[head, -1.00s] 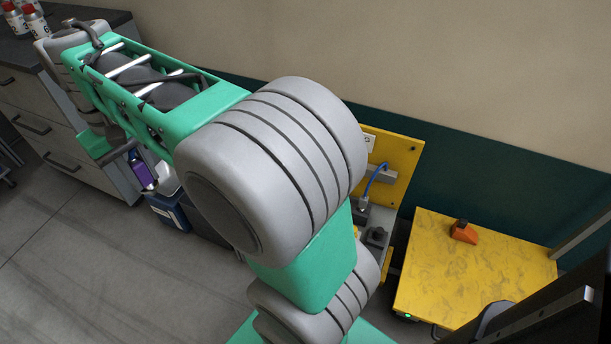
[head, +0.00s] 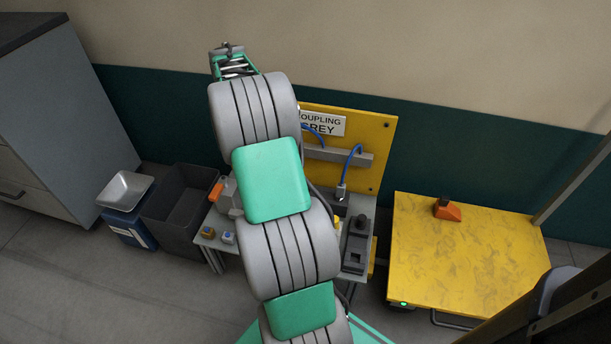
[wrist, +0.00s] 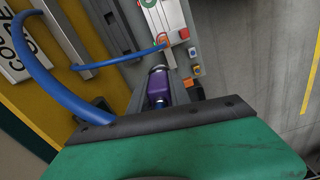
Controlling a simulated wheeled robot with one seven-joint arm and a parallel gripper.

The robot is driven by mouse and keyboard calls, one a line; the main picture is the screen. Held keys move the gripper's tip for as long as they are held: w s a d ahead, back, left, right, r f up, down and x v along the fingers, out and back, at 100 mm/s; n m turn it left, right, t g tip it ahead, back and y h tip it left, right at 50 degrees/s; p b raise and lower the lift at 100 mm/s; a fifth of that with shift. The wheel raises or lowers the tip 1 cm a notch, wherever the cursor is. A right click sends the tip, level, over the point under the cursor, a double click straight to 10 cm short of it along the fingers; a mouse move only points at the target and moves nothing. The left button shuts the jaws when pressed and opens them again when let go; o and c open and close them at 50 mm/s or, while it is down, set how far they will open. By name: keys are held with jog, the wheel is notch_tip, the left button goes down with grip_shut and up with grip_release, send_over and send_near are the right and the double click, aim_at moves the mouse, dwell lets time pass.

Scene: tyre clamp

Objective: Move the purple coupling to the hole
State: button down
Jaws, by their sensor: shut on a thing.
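The purple coupling (wrist: 157,88) is in the wrist view, between the fingers of my gripper (wrist: 162,102). My gripper is shut on it. The coupling is partly hidden behind the gripper's dark edge. In the head view neither the coupling nor the fingers show, as my arm covers them. A dark grey fixture (head: 355,261) with a dark recess stands on the bench right of my arm. I cannot tell whether that recess is the hole.
A yellow panel (head: 377,135) with blue hoses (head: 349,165) stands behind the bench. A yellow table (head: 470,255) with an orange-and-black object (head: 447,209) is at the right. A dark bin (head: 181,198) and a blue container (head: 128,228) stand left, with clear floor in front.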

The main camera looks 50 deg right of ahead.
jog(key=s+d+f+n+b, duration=0.1)
jog(key=s+d+f+b, duration=0.3)
jog(key=s+d+f, duration=0.5)
jog(key=d+f, duration=0.8)
jog(key=shift+s+n+b, duration=0.15)
jog(key=shift+n+b, duration=0.15)
jog(key=shift+b, duration=0.05)
jog(key=shift+s, duration=0.1)
jog(key=shift+f+b, duration=1.5)
jog(key=shift+f, duration=2.85)
jog(key=c, duration=1.1)
grip_release()
